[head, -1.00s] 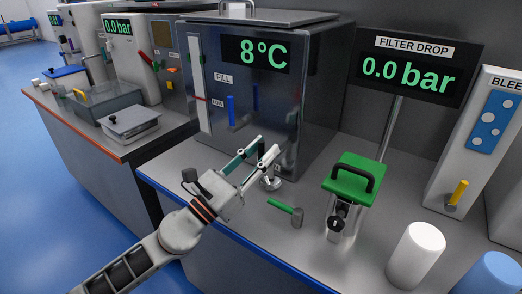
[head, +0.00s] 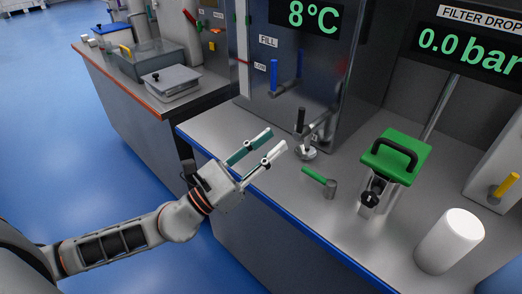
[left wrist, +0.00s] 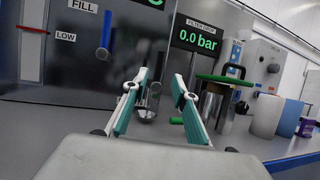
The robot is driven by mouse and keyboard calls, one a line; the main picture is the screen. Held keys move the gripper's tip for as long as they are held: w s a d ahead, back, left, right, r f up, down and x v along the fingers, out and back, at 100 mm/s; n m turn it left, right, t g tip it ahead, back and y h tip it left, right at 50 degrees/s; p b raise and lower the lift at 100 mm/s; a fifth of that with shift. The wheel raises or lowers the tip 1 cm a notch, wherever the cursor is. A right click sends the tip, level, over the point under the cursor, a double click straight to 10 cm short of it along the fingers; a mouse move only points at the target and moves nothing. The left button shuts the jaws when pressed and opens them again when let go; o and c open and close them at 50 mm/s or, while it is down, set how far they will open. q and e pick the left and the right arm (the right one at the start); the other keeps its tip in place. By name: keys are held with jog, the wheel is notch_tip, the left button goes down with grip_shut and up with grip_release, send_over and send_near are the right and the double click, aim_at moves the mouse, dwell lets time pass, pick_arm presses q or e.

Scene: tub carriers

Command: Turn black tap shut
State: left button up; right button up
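The black tap (head: 300,119) is low on the front of the dark metal tank. Its black handle points up, and its spout is above a small metal cup (head: 306,153). In the left wrist view the black tap (left wrist: 154,90) shows between my finger tips, farther off. My left gripper (head: 276,140) is open and empty, in front and to the left of the tap, apart from it. Its teal-padded fingers point toward the tank. My right gripper is not in view.
A blue tap (head: 274,76) is higher on the tank. The bench's blue front edge (head: 275,215) is below my gripper.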

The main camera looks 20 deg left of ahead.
pick_arm(q)
jog(key=shift+v, duration=1.15)
